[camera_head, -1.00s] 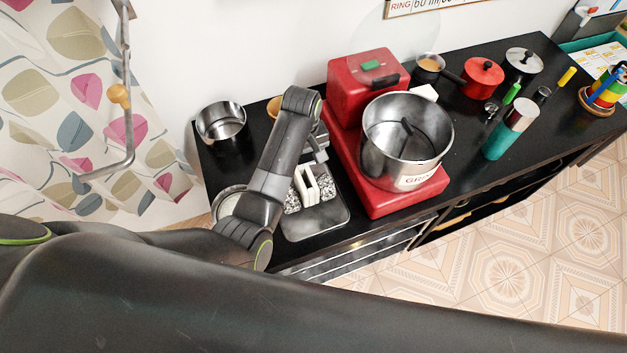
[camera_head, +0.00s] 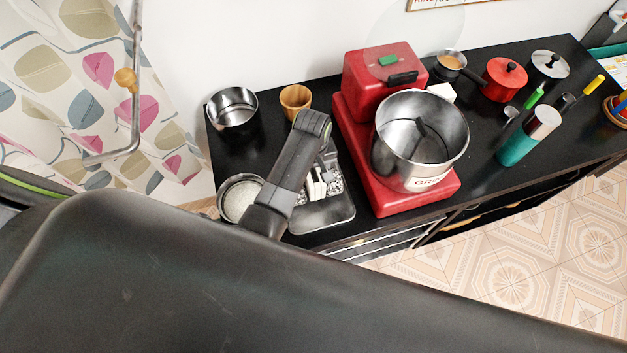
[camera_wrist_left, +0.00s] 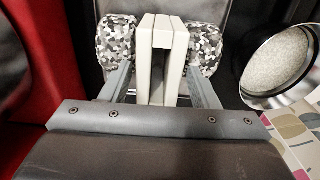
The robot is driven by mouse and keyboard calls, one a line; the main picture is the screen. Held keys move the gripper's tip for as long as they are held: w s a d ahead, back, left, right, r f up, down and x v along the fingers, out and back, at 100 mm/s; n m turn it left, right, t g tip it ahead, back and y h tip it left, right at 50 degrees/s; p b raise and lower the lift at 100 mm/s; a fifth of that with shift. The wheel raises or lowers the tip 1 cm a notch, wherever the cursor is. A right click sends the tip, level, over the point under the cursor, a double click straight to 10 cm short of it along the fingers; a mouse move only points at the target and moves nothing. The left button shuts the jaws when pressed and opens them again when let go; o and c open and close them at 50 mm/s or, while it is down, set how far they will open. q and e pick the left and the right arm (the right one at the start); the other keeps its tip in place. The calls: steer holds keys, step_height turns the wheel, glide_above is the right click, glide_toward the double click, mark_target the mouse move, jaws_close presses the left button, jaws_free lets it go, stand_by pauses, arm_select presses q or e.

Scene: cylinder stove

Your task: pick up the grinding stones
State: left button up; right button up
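The grinding stones (camera_head: 335,181) are black, white and grey speckled rollers at the grey tray (camera_head: 325,216), left of the red grinder. They also show in the left wrist view (camera_wrist_left: 116,41), one on each side of the fingers. My left gripper (camera_head: 317,188) points down between the stones. Its pale finger pads (camera_wrist_left: 163,50) are close together on a narrow light piece between the stones. My forearm covers part of the stones in the head view. I cannot tell whether they touch the tray. My right gripper is not in view.
The red grinder (camera_head: 366,155) with a steel drum (camera_head: 395,150) stands close right of the tray. A steel pot (camera_head: 233,110), a wooden cup (camera_head: 296,101) and a bowl of white grains (camera_head: 240,199) stand nearby. A teal bottle (camera_head: 518,148) stands further right on the black counter (camera_head: 485,160).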

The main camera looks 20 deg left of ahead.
arm_select(q)
steer(key=shift+s, duration=0.1)
steer(key=shift+c, duration=1.1)
jaws_close()
steer(key=shift+w+r, duration=0.1)
steer(key=shift+w, duration=0.1)
steer(key=shift+w+r, duration=0.1)
